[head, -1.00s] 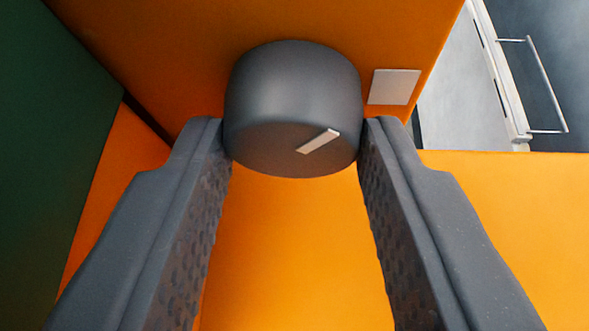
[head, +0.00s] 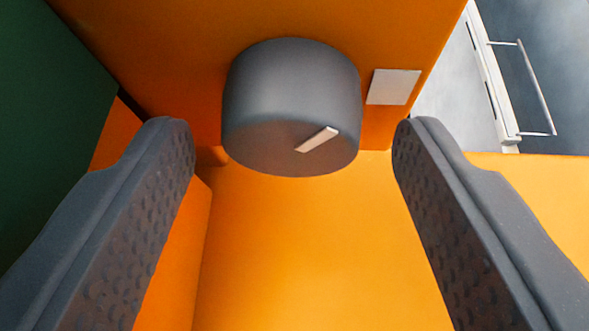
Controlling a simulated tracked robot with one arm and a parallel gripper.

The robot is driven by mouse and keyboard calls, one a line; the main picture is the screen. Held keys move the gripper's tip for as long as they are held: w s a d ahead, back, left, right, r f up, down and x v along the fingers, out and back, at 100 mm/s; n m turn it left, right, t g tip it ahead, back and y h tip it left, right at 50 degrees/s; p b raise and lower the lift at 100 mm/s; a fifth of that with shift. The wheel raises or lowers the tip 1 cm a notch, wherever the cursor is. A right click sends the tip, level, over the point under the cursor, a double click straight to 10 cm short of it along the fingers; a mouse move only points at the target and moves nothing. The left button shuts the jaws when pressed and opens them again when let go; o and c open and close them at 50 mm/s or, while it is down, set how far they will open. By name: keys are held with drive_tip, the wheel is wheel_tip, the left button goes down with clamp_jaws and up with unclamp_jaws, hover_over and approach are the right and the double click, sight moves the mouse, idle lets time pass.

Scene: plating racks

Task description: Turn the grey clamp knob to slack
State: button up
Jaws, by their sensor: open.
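The grey clamp knob (head: 290,95) is a thick cylinder on an orange panel, in the upper middle of the head view. A pale pointer mark (head: 317,139) on its face slants up to the right. My gripper (head: 294,140) is open, with one textured finger on each side of the knob. Gaps show between the knob and both fingertips, so neither finger touches it. The knob's mounting on the panel is hidden behind it.
A small blank pale plate (head: 393,87) is on the orange panel (head: 180,50) right of the knob. A dark green surface (head: 45,120) stands at the left. A grey-white unit with a metal handle (head: 535,85) is at the upper right. An orange surface lies below the knob.

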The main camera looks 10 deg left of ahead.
drive_tip(key=v, duration=1.3)
drive_tip(key=shift+s+b, duration=0.3)
drive_tip(key=shift+b, duration=0.1)
